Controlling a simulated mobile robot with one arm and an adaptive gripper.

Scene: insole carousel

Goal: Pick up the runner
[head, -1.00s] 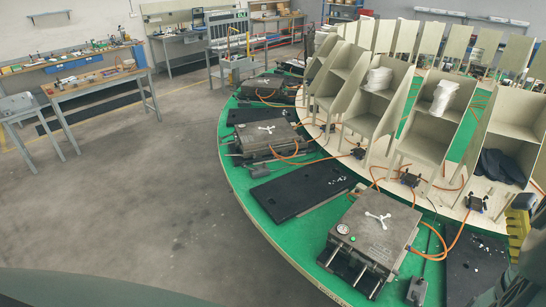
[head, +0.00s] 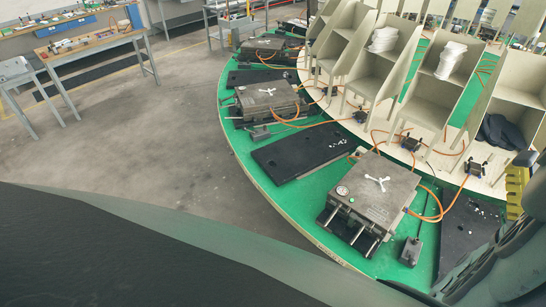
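No piece is clearly marked as the runner. A white three-armed piece (head: 378,182) lies on top of the nearest grey mould (head: 362,203), on the green carousel rim. Small white bits (head: 336,143) lie on the black mat (head: 290,156) behind it, and more lie on the dark mat at the right. I cannot tell which of these is the runner.
The green carousel (head: 268,196) curves through the right half, with more moulds, orange hoses and tall beige racks (head: 425,115). White stacks (head: 451,58) and a dark bundle (head: 502,131) sit in the racks. Workbenches (head: 95,45) stand at the left. The grey floor between is clear.

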